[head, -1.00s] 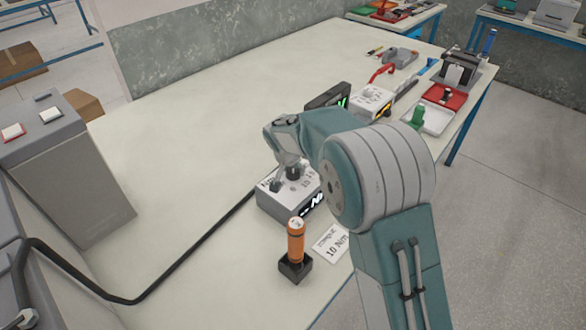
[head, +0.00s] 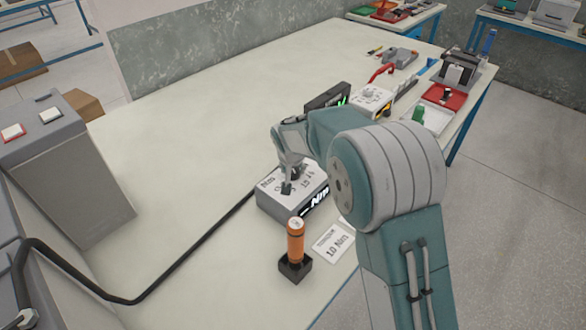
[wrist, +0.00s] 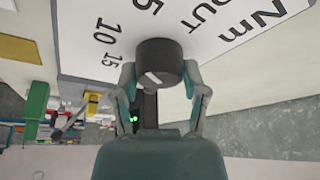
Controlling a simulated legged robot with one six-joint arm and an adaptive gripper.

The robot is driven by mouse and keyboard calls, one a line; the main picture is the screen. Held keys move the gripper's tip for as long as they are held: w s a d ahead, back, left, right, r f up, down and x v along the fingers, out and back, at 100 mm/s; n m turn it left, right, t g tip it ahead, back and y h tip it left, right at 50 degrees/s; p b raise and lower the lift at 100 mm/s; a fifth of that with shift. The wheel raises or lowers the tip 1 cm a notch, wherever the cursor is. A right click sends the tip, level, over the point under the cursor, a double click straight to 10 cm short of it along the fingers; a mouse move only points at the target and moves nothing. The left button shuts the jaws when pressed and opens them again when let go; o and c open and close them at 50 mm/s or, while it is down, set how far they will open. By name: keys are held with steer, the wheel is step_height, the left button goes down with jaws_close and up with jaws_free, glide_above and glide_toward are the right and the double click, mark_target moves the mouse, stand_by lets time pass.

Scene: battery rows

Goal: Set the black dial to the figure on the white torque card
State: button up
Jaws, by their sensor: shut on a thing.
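The black dial (wrist: 160,62) sits on the white top face of a grey box (head: 290,205), marked with Nm, OUT, 5, 10 and 15. My gripper (wrist: 161,82) has one finger on each side of the dial and is shut on it. The dial's white pointer line shows in the wrist view; which figure it points to, I cannot tell. In the head view my gripper (head: 290,184) hides most of the dial. The white torque card (head: 334,242) lies flat on the table in front of the box and reads 10 Nm.
An orange-handled tool (head: 296,240) stands in a black holder near the card. A black cable runs from the box to the left. A black display unit (head: 325,96), a white box with a red lever (head: 372,98) and trays stand beyond. The table's left middle is clear.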

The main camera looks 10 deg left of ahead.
steer(key=n+y, duration=0.1)
steer(key=n, duration=0.2)
steer(key=n+g+y, duration=0.1)
steer(key=n, duration=0.2)
steer(key=shift+s+f, duration=0.1)
steer(key=shift+f, duration=0.1)
stand_by(0.4)
steer(key=o, duration=1.2)
steer(key=shift+c, duration=0.2)
steer(key=shift+a, duration=0.1)
steer(key=shift+r, duration=0.1)
steer(key=shift+r, duration=0.1)
steer(key=v, duration=1.1)
steer(key=shift+d+r, duration=0.25)
